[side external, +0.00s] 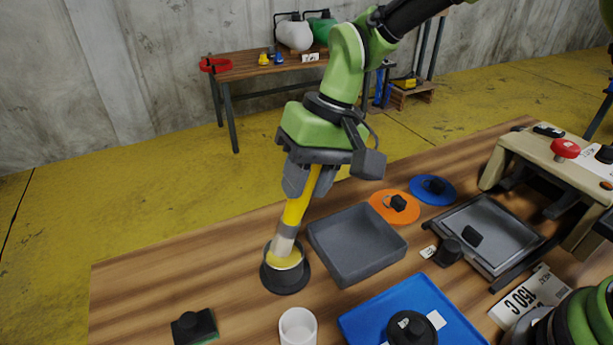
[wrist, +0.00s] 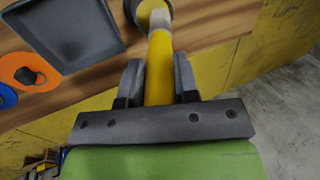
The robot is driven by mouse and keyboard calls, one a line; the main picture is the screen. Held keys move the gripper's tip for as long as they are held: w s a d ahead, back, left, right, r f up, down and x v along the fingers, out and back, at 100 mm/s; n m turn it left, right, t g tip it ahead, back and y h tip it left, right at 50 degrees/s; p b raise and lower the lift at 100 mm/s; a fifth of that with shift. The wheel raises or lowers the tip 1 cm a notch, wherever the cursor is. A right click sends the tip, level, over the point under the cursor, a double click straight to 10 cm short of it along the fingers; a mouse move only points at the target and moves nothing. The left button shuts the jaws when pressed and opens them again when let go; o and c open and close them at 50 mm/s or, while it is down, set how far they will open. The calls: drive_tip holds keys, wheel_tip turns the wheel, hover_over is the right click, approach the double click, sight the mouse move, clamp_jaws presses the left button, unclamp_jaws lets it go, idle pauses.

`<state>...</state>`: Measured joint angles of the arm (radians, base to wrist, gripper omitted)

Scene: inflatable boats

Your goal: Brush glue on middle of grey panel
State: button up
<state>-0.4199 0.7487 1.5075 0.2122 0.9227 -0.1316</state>
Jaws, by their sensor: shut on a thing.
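My gripper (side external: 306,185) is shut on the yellow handle of a brush (side external: 296,212), which points down at a slight tilt. The brush's pale bristle end is at the mouth of a round black pot (side external: 286,277) with yellowish contents; I cannot tell how deep the tip is. In the wrist view, the brush (wrist: 159,70) runs between both fingers of my gripper (wrist: 158,75) toward the pot at the top edge. A dark grey square tray (side external: 345,271) sits right of the pot. I cannot tell which thing is the grey panel.
A white cup (side external: 298,328) and a blue tray (side external: 365,323) with a black knob (side external: 412,328) stand in front. Orange (side external: 378,207) and blue (side external: 422,193) discs lie behind the grey tray. A press-like frame (side external: 487,235) stands right. The table's left is mostly clear.

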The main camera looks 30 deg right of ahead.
drive_tip(key=shift+f, duration=0.75)
idle(1.4)
drive_tip(key=shift+r, duration=3.6)
drive_tip(key=shift+d, duration=0.1)
